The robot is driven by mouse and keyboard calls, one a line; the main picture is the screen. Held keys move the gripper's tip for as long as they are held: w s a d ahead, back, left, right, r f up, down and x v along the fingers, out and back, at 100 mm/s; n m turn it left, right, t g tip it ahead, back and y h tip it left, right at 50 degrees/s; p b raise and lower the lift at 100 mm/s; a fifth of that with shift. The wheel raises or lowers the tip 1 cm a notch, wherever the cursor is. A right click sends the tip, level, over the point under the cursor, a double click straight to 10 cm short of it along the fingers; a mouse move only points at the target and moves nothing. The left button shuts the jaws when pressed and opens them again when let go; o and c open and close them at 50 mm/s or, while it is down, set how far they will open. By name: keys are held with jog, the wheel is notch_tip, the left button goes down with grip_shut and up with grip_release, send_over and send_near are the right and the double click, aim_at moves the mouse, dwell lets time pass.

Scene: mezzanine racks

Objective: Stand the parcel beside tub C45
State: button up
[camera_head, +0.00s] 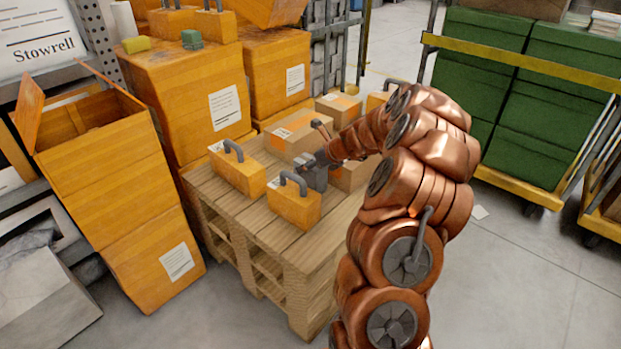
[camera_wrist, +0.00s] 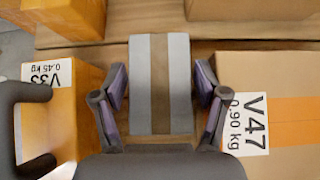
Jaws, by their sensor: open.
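A grey parcel with a brown stripe down its middle (camera_wrist: 162,100) stands on the wooden pallet; it also shows in the head view (camera_head: 316,181), partly hidden by my gripper. My gripper (camera_wrist: 161,85) is open, with one finger on each side of this parcel; I cannot tell whether they touch it. Two small yellow tubs with grey handles stand nearby on the pallet, one in front (camera_head: 293,208) and one farther left (camera_head: 238,174). In the wrist view, the yellow tub at left (camera_wrist: 78,125) has an upside-down label that seems to read V33. I cannot read C45 anywhere.
A cardboard box labelled V47 (camera_wrist: 280,110) is close on the parcel's right in the wrist view. More cartons stand at the pallet's back. Large orange boxes (camera_head: 195,95) are stacked at left, green crates on a trolley (camera_head: 545,100) at right. Bare pallet boards (camera_head: 260,228) show near its front edge.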

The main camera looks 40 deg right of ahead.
jog(key=shift+c, duration=0.2)
grip_shut()
dwell(0.3)
jog(key=shift+r, duration=0.1)
